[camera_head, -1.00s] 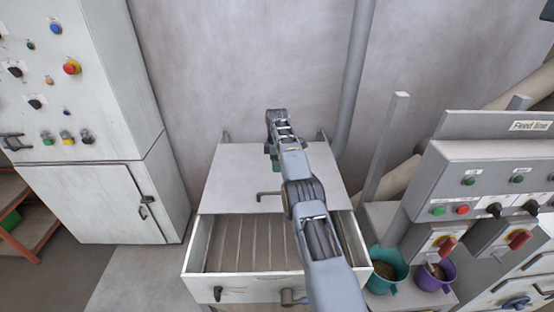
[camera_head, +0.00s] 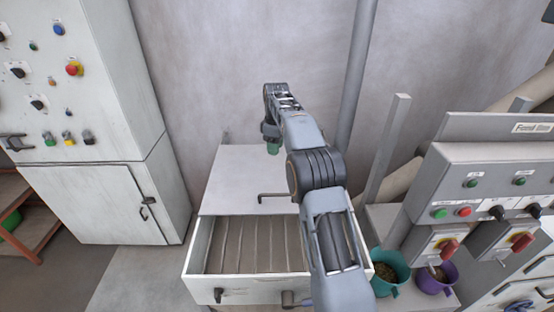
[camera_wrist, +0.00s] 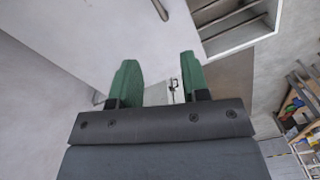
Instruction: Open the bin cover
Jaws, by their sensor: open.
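The bin cover (camera_head: 240,170) is a flat pale panel on top of a white cabinet against the wall. It lies closed, with a dark bent handle (camera_head: 275,196) near its front edge. In the wrist view the cover (camera_wrist: 110,30) fills the upper left, and the handle (camera_wrist: 160,8) shows at the top edge. My gripper (camera_head: 271,140) is raised above the back part of the cover, beyond the handle. Its two green fingers (camera_wrist: 158,82) are apart with nothing between them. My arm hides the right side of the cover.
A slatted drawer (camera_head: 197,257) stands open below the cover at the front. A control panel (camera_head: 480,190) and teal (camera_head: 387,285) and purple (camera_head: 434,280) cups are on the right. A grey cabinet (camera_head: 95,205) stands left. A vertical pipe (camera_head: 355,70) runs up the wall.

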